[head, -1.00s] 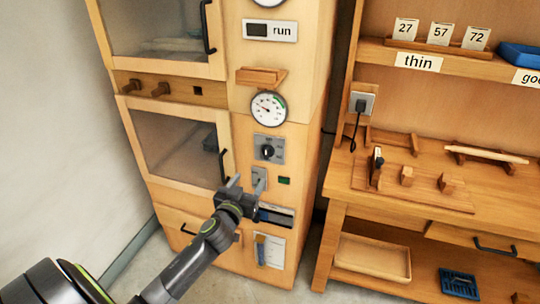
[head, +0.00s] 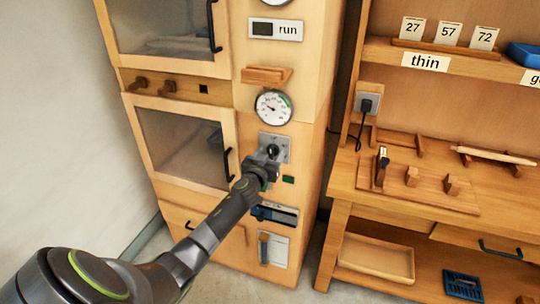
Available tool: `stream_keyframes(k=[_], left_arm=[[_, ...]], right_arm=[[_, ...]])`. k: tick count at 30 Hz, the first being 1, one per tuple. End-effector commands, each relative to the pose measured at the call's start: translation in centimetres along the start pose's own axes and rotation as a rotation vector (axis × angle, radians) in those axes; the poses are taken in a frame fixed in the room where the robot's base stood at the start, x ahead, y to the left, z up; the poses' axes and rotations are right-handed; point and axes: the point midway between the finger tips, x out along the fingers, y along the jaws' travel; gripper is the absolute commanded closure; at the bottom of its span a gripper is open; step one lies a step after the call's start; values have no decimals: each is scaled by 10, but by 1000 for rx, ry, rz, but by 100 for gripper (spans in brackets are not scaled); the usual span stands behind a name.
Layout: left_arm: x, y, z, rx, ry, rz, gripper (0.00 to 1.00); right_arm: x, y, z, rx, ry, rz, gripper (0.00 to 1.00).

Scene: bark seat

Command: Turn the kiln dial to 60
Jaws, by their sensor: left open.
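The kiln (head: 312,150) is a tall wooden cabinet with glass doors on its left side. Its dial (head: 272,150) is a dark round knob on a grey plate, below a round white gauge (head: 273,107) with a green arc. My left gripper (head: 267,158) is open at the dial, its fingers over the lower part of the plate. The gripper and wrist partly hide the knob, so I cannot tell whether the fingers touch it. The dial's markings are too small to read. My right gripper is not in view.
A small wooden ledge (head: 267,75) juts out above the gauge. A small green display (head: 289,180) and a slotted panel (head: 275,213) are below the dial. Door handles (head: 228,164) stick out on the left. A wooden workbench (head: 440,205) with tools stands at the right.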

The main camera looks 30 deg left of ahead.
Motion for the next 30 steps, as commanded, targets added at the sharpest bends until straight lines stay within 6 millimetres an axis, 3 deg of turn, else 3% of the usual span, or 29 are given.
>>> stream_keyframes(k=[10,20,30], left_arm=[[3,0,0,1,0,0,40],[3,0,0,1,0,0,82],[3,0,0,45,0,0,84]], right_arm=[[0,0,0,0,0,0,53],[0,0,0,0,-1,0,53],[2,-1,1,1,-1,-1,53]])
